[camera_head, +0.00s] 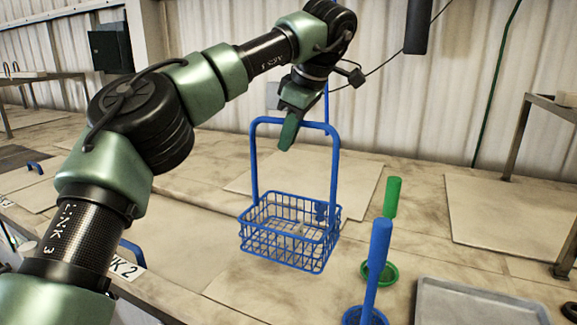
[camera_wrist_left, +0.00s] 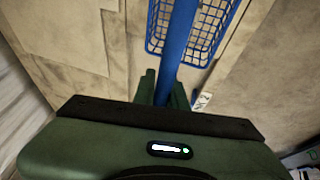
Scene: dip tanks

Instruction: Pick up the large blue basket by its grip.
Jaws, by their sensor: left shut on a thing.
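The large blue basket (camera_head: 288,246) is a wire-mesh basket with a tall arched grip (camera_head: 253,165), in the middle of the head view. My left gripper (camera_head: 288,135) is at the top bar of the grip and is shut on it. In the left wrist view the blue bar runs between the two fingers of the left gripper (camera_wrist_left: 163,86), and part of the mesh basket (camera_wrist_left: 217,28) shows beyond. The basket looks upright and empty. I cannot tell whether its bottom touches the surface below. My right gripper is not in view.
A green-handled tool (camera_head: 391,205) and a blue-handled tool (camera_head: 377,262) stand to the right of the basket. A grey tray (camera_head: 475,305) lies at the front right. Pale flat panels (camera_head: 500,220) cover parts of the worktop. A metal frame (camera_head: 520,130) stands at right.

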